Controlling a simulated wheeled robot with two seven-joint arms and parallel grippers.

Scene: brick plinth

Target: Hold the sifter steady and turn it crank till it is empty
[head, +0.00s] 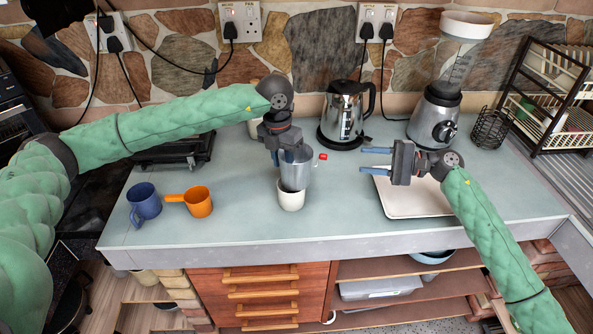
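The sifter (297,174) is a grey metal cup with a red crank knob (323,157) on its right side. It is upright, directly above a white cup (291,201) on the counter. Whether it rests on the cup's rim or hangs just above it is hard to tell. My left gripper (277,156) comes down at the sifter's upper left and appears shut on it; its fingers are partly hidden. My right gripper (376,161) is open and empty, its two blue fingers pointing left toward the crank knob, with a clear gap between. The sifter's contents cannot be seen.
A blue mug (145,201) and an orange handled cup (198,202) stand on the left. A kettle (344,117) and a blender (434,116) stand behind. A pale tray (412,205) lies under my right gripper. The front middle of the counter (340,223) is clear.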

